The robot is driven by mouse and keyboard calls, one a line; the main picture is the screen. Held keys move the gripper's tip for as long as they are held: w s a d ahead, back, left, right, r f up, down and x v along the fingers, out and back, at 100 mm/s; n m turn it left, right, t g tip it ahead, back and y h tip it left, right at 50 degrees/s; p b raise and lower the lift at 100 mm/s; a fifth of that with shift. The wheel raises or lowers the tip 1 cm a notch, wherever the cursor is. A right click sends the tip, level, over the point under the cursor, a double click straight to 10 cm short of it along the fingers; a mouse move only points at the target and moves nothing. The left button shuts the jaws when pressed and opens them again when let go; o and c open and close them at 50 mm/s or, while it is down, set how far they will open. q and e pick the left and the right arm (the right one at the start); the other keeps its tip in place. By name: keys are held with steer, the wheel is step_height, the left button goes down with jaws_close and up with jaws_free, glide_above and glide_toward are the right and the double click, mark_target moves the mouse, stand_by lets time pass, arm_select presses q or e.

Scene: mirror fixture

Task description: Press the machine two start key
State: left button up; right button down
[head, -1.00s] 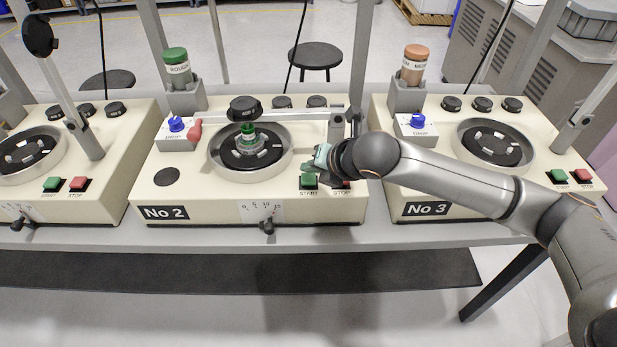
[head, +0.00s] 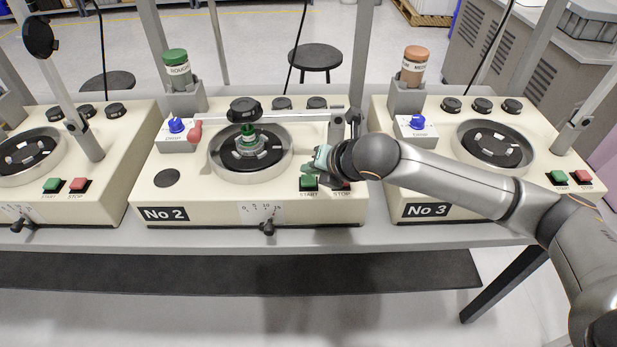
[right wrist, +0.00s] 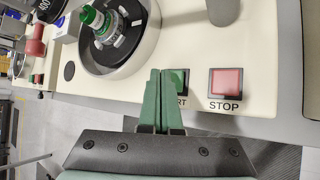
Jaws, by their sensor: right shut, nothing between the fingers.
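Machine No 2 (head: 190,198) stands in the middle of the head view. Its green START key (head: 308,185) is at its front right, left of the red STOP key (head: 341,185), which the arm partly covers. My right gripper (head: 311,170) is shut and empty, its fingertips right at the START key. In the right wrist view the shut green fingers (right wrist: 160,76) cover the left part of the START key (right wrist: 180,80); the STOP key (right wrist: 226,82) is clear to the right. I cannot tell whether the fingertips touch the key. My left gripper is not in view.
Machine No 3 (head: 420,211) stands to the right, under my right arm, and another machine (head: 105,190) to the left. On No 2 a round bowl (head: 216,165) holds a green-topped part (head: 248,135), with a bar arm (head: 285,117) above it.

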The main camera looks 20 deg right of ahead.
steer(key=shift+f, duration=0.2)
stand_by(0.6)
steer(key=shift+f, duration=0.25)
